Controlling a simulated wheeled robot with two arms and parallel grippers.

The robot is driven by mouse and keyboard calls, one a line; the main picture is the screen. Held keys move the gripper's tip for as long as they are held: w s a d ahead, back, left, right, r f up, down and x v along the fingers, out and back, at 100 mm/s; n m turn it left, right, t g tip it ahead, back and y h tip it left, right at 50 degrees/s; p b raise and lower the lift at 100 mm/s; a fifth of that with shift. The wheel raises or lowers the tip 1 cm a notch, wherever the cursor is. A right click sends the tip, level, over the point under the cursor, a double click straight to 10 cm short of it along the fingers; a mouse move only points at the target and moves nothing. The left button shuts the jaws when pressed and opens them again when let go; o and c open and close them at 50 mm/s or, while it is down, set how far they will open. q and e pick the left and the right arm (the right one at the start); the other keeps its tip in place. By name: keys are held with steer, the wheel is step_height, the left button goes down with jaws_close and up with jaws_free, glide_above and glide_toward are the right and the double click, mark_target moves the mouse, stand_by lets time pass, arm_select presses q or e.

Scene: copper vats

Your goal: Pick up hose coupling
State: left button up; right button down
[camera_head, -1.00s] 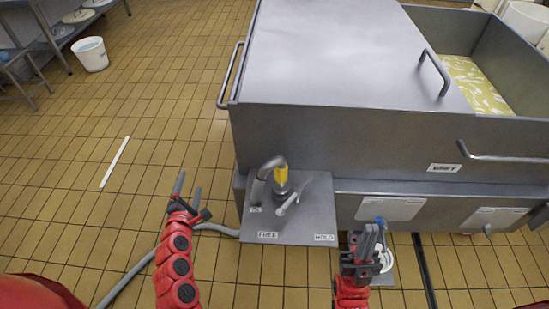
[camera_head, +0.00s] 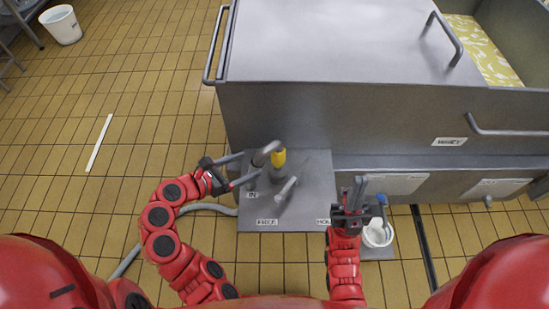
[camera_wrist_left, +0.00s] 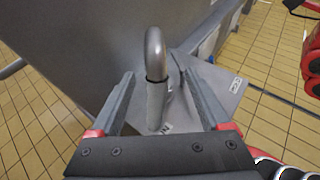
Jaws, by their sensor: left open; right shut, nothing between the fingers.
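The hose coupling appears to be the grey bent pipe end (camera_head: 265,152) beside a yellow fitting (camera_head: 279,157) on the small metal shelf (camera_head: 312,190). In the left wrist view the bent pipe (camera_wrist_left: 155,62) stands upright between the fingers, with a lighter grey sleeve below the bend. My left gripper (camera_head: 252,164) is open, its fingers pointing right on either side of the pipe. Whether they touch it cannot be told. My right gripper (camera_head: 358,186) is shut and empty, right of the shelf.
A large steel vat (camera_head: 330,115) stands directly behind the shelf. A lever handle (camera_head: 285,189) rises near the pipe. A white tub with a blue-handled brush (camera_head: 377,236) sits low by my right gripper. The tiled floor at left is mostly clear.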

mark_target(275, 152)
arm_select(q)
steer(key=x, duration=0.6)
steer(key=shift+d+p, duration=0.15)
steer(key=shift+p, duration=0.25)
steer(key=shift+w+a+x, duration=0.1)
steer(key=shift+x, duration=0.9)
steer(key=shift+w+a+x, duration=0.1)
steer(key=shift+x, duration=0.9)
steer(key=shift+w+a+x, duration=0.1)
steer(key=shift+w+x, duration=0.05)
steer(key=shift+x, duration=0.9)
steer(key=shift+s, duration=0.1)
steer(key=shift+c, duration=0.3)
steer(key=shift+p, duration=0.3)
jaws_close()
